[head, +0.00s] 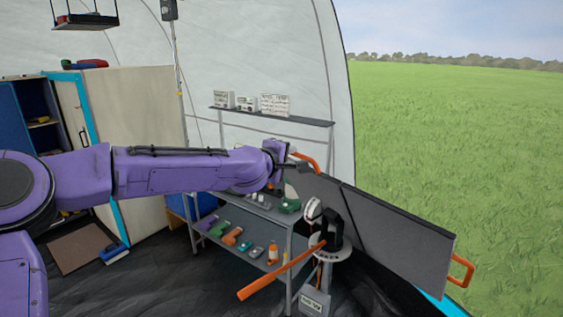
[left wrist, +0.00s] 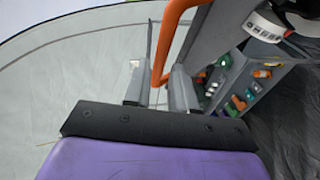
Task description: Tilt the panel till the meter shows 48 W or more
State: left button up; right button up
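The grey two-part panel (head: 395,240) slopes down from upper left to lower right in the head view. It has an orange handle (head: 308,160) at its upper left end and another orange handle (head: 462,270) at its lower right. My left gripper (head: 290,163) is at the upper left handle. In the left wrist view, the fingers of my left gripper (left wrist: 159,88) stand close on either side of this orange handle (left wrist: 162,62) and look shut on it. A pale box (head: 314,303), perhaps the meter, stands low beside the shelf; its reading is illegible. My right gripper is out of view.
An orange lever (head: 280,271) sticks out from the panel's round mount (head: 330,250). A shelf rack (head: 262,217) with several small items stands behind. A cabinet (head: 140,110) is at left; open grass (head: 470,130) lies beyond the tent edge at right.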

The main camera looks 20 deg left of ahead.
pick_arm(q)
jog(key=v, duration=0.7)
jog(key=shift+b, duration=0.4)
